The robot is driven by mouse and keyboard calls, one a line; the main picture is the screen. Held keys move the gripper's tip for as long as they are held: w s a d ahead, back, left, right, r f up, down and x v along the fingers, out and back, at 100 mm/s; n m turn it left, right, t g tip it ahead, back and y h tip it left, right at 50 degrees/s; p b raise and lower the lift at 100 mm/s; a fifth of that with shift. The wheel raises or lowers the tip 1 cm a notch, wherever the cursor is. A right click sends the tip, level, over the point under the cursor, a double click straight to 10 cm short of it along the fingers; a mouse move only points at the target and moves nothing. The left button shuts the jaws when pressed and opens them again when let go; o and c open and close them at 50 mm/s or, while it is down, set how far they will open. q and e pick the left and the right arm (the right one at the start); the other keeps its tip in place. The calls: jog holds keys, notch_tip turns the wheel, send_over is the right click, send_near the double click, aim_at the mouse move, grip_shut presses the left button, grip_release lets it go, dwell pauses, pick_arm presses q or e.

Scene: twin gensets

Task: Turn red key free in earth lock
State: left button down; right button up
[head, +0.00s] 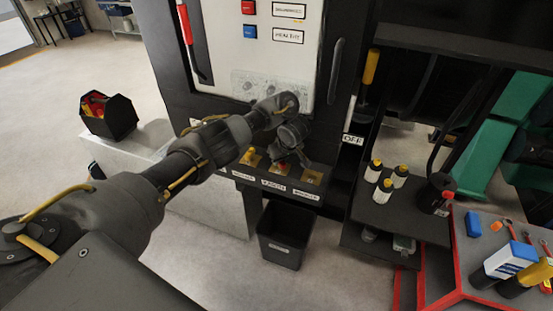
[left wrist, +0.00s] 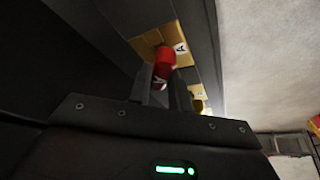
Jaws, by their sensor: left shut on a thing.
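The red key (head: 283,166) is at the middle one of three brass lock plates on a black ledge below the white panel. In the left wrist view the red key (left wrist: 164,62) stands against a brass plate (left wrist: 147,42) with a small letter tag. My left gripper (head: 286,156) reaches down to the middle lock and is shut on the red key, with one finger on each side. The fingers hide the key's lower part. Lettered labels (head: 273,185) sit in front of the locks, too small to read surely. My right gripper is in neither view.
A black bin (head: 285,235) stands on the floor below the ledge. A black shelf with several bottles (head: 383,190) is to the right, beside a red-edged tray (head: 465,285) of tools and boxes. A black hexagonal container (head: 108,118) sits on a pale cabinet at left.

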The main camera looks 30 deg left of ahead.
pick_arm(q)
jog(key=n+g, duration=0.1)
jog(key=n, duration=0.2)
jog(key=n+g, duration=0.1)
jog(key=n, duration=0.1)
jog(key=n+g, duration=0.1)
jog(key=n, duration=0.2)
jog(key=shift+y, duration=0.3)
jog(key=c, duration=1.2)
grip_release()
